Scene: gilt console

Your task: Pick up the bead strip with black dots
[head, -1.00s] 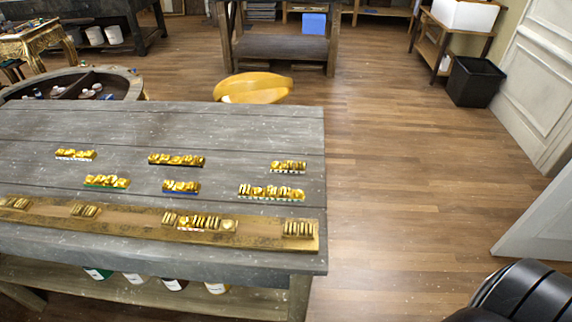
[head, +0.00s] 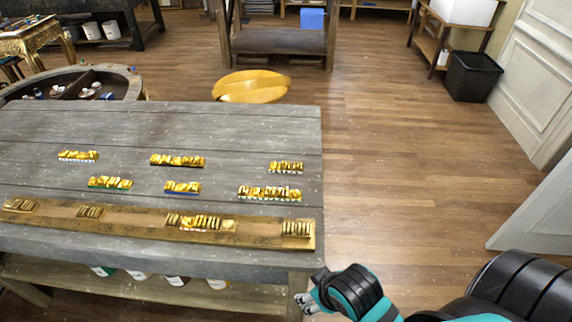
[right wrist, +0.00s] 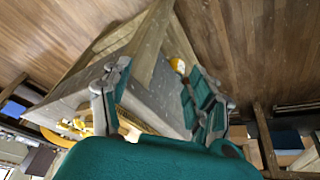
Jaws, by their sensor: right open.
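Several gold bead strips lie in rows on the grey wooden table (head: 60,125). The strip at the back middle (head: 177,160) has a dark lower edge, which may be the black dots; the dots are too small to tell. The back right strip (head: 286,167) and back left strip (head: 78,156) have pale edges. The front strips show green (head: 110,183), blue (head: 182,187) and pale green (head: 270,193) edges. My right gripper (head: 311,288) is open and empty beside the table's front right corner, apart from the strips. It also shows open in the right wrist view (right wrist: 163,90).
A wooden rail (head: 130,219) with more gold pieces runs along the table's front edge. A lower shelf (head: 140,286) holds several jars. A yellow stool (head: 250,86) stands behind the table. The floor to the right is clear up to a black bin (head: 473,77).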

